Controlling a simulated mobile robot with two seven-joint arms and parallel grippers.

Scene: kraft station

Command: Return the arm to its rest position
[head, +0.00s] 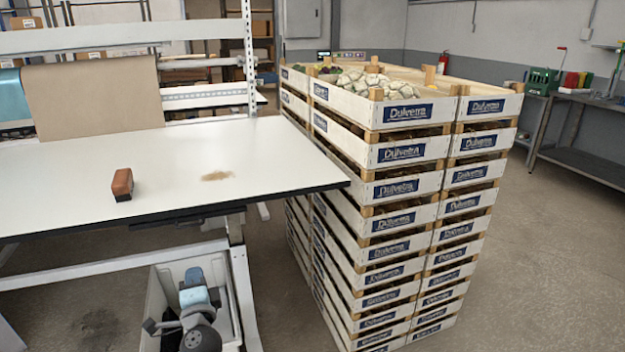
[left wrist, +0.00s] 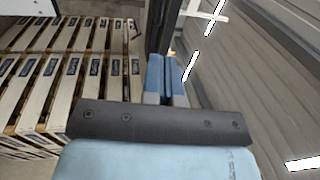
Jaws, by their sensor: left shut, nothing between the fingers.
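My left gripper (head: 193,274) shows low in the head view, below the table's front edge and in front of a white bin. In the left wrist view, its two blue-padded fingers (left wrist: 167,82) lie side by side with nothing between them, so it is shut and empty. Part of my left arm shows just below the gripper. It appears clear of the table and crates, though its exact distance from the bin is hard to tell. My right gripper is in neither view.
A white-topped table (head: 60,200) holds a brown block-like brush (head: 122,184) and a brown patch of dust (head: 216,176). The white bin (head: 158,300) stands under it. Tall stacked crates (head: 400,190) stand right of the table. Open floor (head: 550,270) lies further right.

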